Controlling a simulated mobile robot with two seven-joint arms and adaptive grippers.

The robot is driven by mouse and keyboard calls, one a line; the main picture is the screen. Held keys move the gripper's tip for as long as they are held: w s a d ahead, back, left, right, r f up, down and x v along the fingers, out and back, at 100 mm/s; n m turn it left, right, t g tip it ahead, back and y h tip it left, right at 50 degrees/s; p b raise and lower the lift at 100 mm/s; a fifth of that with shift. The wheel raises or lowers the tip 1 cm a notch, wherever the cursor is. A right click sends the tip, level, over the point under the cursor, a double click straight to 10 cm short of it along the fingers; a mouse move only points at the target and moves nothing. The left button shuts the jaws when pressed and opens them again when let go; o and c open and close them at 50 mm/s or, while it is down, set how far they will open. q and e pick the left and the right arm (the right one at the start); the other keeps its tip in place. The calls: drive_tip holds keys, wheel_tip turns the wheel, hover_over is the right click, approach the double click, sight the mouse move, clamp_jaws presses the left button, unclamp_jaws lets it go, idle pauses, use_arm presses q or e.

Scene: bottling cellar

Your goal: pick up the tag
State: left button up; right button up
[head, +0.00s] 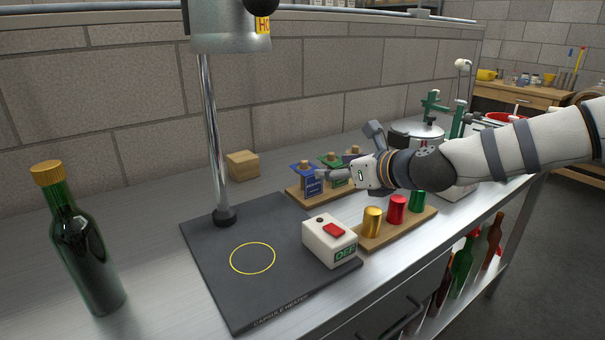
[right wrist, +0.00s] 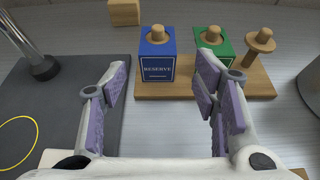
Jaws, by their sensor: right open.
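A blue tag (head: 312,180) marked RESERVE sits over a wooden peg at the left end of a wooden peg board (head: 297,193). It also shows in the right wrist view (right wrist: 157,65), its text facing the camera. A green tag (head: 333,167) is on the middle peg and shows in the wrist view too (right wrist: 214,46). The third peg (right wrist: 258,42) is bare. My right gripper (head: 345,158) is open and empty. In the wrist view its fingers are spread left and right, with the blue tag ahead between them. My left gripper is not in view.
A capsule heater plate (head: 205,245) with a yellow circle stands under a metal hood on a post. A white switch box (head: 325,248) reads OFF. A wooden board holds gold, red and green capsules (head: 396,210). A green bottle (head: 85,250) stands far left; a wooden block (head: 243,165) lies behind.

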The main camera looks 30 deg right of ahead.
sight(312, 172)
drive_tip(key=x, duration=0.3)
drive_tip(key=b+x, duration=0.1)
drive_tip(key=x, duration=0.3)
drive_tip(key=f+b+x, duration=0.1)
drive_tip(key=x, duration=0.2)
drive_tip(key=shift+s+a+f, duration=0.1)
drive_tip(key=shift+a+f, duration=0.1)
drive_tip(key=shift+a, duration=0.05)
drive_tip(key=shift+r, duration=0.35)
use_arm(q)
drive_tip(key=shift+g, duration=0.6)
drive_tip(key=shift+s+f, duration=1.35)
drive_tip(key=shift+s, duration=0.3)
use_arm(e)
drive_tip(key=c, duration=0.5)
